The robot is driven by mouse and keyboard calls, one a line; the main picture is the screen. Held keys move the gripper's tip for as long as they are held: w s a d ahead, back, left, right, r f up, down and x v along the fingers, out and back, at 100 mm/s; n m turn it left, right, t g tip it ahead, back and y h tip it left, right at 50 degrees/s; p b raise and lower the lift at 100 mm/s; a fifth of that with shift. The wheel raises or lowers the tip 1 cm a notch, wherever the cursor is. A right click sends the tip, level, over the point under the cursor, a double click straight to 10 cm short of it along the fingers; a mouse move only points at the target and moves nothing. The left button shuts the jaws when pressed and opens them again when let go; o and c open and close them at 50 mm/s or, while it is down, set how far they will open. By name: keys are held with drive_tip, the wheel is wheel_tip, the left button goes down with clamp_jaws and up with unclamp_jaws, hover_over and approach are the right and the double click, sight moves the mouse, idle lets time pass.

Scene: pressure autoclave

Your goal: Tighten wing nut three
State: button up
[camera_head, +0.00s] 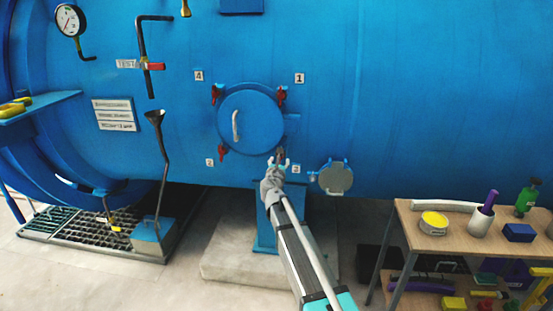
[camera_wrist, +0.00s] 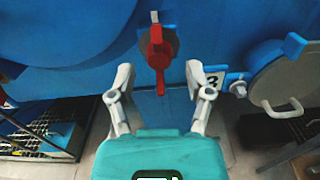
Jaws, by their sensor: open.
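Wing nut three is the red wing nut (camera_wrist: 157,55) at the lower right of the round blue hatch (camera_head: 250,122), beside the label 3 (camera_wrist: 212,80). In the wrist view it stands upright, ahead of and between my fingertips. My gripper (camera_wrist: 158,78) is open, with one finger on each side and visible gaps to the nut. The head view shows my gripper (camera_head: 277,163) at the hatch's lower right, largely hiding this nut. Other red wing nuts sit at the upper left (camera_head: 215,94), upper right (camera_head: 281,95) and lower left (camera_head: 222,150).
A grey round flange cover (camera_head: 335,178) with a handle lies just right of label 3; it is close to my right finger in the wrist view (camera_wrist: 285,88). A wooden table (camera_head: 460,238) with cups and boxes stands at right. A metal grate (camera_head: 90,235) lies at left.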

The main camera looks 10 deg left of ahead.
drive_tip(key=shift+w, duration=1.45)
